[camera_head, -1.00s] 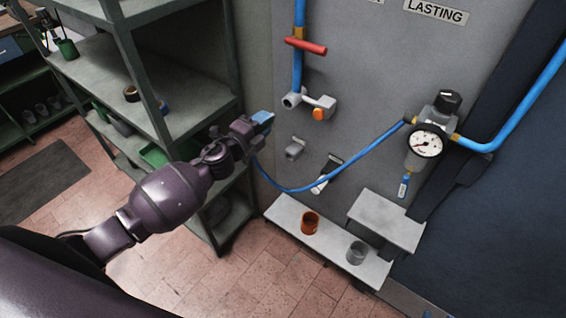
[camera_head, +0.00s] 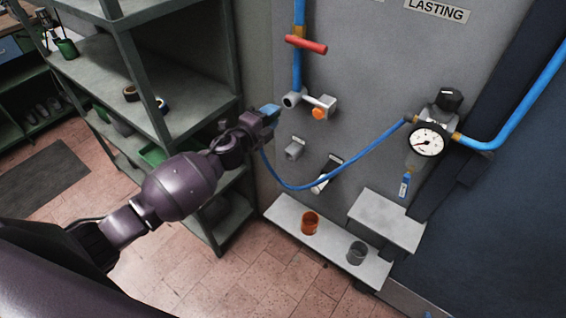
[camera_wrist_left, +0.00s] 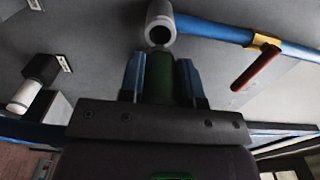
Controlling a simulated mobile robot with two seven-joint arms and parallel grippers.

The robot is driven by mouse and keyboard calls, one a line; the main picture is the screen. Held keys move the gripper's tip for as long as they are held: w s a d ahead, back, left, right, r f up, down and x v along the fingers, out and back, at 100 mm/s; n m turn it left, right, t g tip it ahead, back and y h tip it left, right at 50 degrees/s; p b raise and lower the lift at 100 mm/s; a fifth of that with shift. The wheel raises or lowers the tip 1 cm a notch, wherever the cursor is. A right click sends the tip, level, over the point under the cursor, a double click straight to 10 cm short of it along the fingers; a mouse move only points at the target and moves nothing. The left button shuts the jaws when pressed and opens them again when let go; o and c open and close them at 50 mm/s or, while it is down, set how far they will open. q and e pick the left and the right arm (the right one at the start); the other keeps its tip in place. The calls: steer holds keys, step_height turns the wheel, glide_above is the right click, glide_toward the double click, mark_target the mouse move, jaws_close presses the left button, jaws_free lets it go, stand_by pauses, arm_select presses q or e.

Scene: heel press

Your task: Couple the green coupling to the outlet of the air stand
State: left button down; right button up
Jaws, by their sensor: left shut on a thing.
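My left gripper (camera_head: 270,112) is shut on the green coupling (camera_wrist_left: 158,76), which sits between its two blue fingers in the left wrist view. The coupling is hidden by the gripper in the head view. A blue hose (camera_head: 330,178) hangs from the gripper to the regulator. The grey outlet (camera_head: 291,99) of the air stand is just right of the fingertips. In the left wrist view the outlet's open round end (camera_wrist_left: 160,32) lies just beyond the coupling's tip, nearly in line; I cannot tell whether they touch. My right gripper is not in view.
An orange knob (camera_head: 318,113) sits beside the outlet, and a red lever (camera_head: 306,44) above it. A regulator with a gauge (camera_head: 427,140) is at right. A ledge (camera_head: 334,239) bears an orange cup and a grey cup. Green shelving (camera_head: 190,95) stands close at left.

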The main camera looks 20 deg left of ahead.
arm_select(q)
steer(key=shift+x, duration=0.8)
steer(key=shift+b+x, duration=0.45)
steer(key=shift+x, duration=1)
stand_by(1.7)
steer(key=c, duration=0.7)
jaws_free()
steer(key=shift+r, duration=0.1)
steer(key=shift+c, duration=0.2)
steer(key=shift+d, duration=0.1)
steer(key=v, duration=1.1)
